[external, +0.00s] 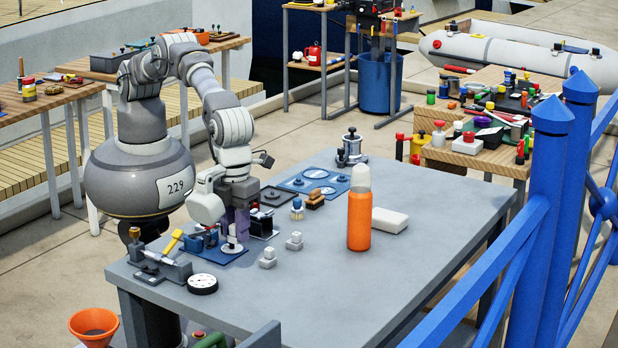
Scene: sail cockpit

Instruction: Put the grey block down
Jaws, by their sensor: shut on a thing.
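My gripper (237,222) points down at the left part of the grey table, low over the blue mat (205,255). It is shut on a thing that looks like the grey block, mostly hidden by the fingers. A pale round piece (233,246) shows just under the fingertips, on or just above the mat. I cannot tell whether the held block touches anything below. Two small light grey stepped blocks, one nearer (268,258) and one farther (294,241), stand on the table to the right of my gripper.
An orange bottle (360,220) and a white block (389,220) stand right of centre. A dial gauge (202,284) is at front left. The table's front right (370,300) is clear.

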